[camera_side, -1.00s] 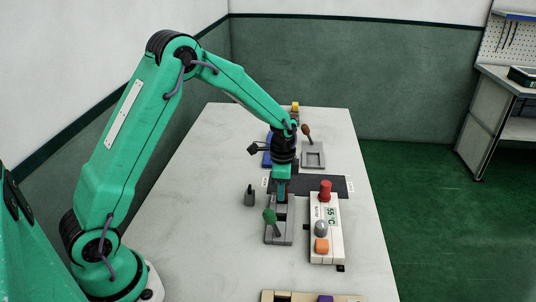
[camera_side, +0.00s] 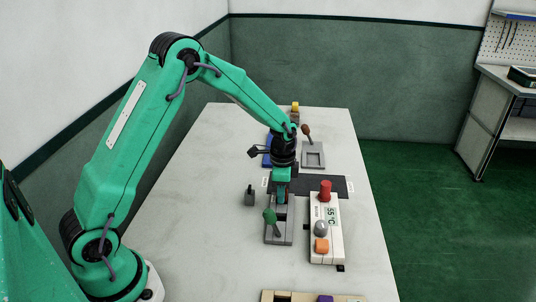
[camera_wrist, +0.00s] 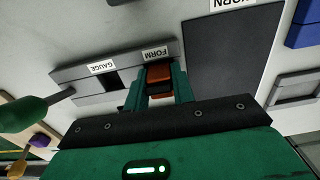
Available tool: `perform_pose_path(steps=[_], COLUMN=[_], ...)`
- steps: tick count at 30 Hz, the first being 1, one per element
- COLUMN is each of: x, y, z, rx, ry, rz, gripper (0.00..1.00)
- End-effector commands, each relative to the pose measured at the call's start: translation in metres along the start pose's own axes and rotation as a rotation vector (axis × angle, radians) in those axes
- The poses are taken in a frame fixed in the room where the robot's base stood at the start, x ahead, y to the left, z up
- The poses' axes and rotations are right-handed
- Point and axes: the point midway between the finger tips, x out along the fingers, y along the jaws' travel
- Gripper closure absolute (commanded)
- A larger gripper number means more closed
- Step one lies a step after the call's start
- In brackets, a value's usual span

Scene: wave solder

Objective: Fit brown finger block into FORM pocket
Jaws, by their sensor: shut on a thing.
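The brown finger block (camera_wrist: 160,74), orange-brown with dark parts, sits between the green jaws of my gripper (camera_wrist: 161,88) in the wrist view. My gripper is shut on it. The block is at the end of the grey fixture (camera_wrist: 90,75) labelled FORM (camera_wrist: 154,53); the jaws and block hide the FORM pocket, so I cannot tell how deep the block sits. In the side view my gripper (camera_side: 281,190) points down at the far end of the grey fixture (camera_side: 272,240), and the block is hidden there.
A green-handled lever (camera_side: 270,217) stands at the fixture's near part. A white unit (camera_side: 326,250) with red, grey and orange parts lies to the right. A dark mat (camera_side: 328,184) lies behind. A small dark bottle-like object (camera_side: 249,197) stands left. The table's left front is clear.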

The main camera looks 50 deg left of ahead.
Motion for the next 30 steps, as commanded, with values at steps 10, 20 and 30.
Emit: perform_pose_path(steps=[10, 20, 30], x=[0.0038, 0.0045, 0.0047], y=[0.0001, 0.0007, 0.0013], z=[0.0001, 0.0003, 0.0007], rx=[0.000, 0.000, 0.001], ry=[0.000, -0.001, -0.003], rz=[0.000, 0.002, 0.004], gripper=[1.00, 0.50, 0.50])
